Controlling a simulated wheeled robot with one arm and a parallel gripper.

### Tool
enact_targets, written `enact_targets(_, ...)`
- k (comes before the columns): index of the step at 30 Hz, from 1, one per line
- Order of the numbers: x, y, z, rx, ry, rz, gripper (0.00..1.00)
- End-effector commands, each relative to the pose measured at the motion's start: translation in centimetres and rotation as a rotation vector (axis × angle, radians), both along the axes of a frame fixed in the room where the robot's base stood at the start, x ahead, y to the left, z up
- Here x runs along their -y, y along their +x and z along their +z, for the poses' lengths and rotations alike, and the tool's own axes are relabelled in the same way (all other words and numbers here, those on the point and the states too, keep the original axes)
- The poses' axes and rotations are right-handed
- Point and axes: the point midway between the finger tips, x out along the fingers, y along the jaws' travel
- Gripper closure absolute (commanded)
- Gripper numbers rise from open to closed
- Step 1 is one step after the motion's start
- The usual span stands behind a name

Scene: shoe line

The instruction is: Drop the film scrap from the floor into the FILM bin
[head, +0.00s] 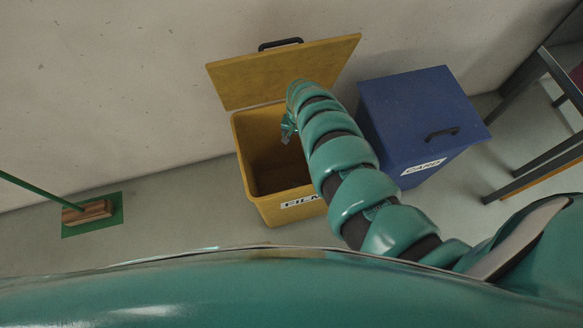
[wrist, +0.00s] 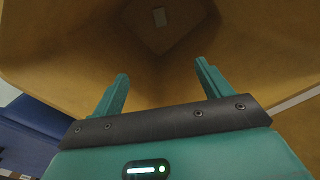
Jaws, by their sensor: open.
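The yellow FILM bin (head: 262,199) stands by the wall with its lid (head: 285,72) raised. Its label is partly hidden by my arm. My gripper (head: 287,133) is over the bin's opening in the head view. In the wrist view, my gripper (wrist: 161,75) has its two fingers apart with nothing between them, pointing into the bin (wrist: 60,40).
The blue CARD bin (head: 415,110) with a shut lid stands right of the FILM bin. A broom (head: 88,212) rests on a green mat (head: 110,221) at the left. Dark table legs (head: 540,168) stand at the right. The floor between mat and FILM bin is clear.

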Motion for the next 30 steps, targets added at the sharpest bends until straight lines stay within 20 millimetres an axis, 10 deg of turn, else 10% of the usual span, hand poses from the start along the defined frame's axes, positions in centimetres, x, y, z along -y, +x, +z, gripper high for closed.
enact_targets(30, 0.0, 0.1, 7.7, 0.001, 0.001, -0.002, 0.23)
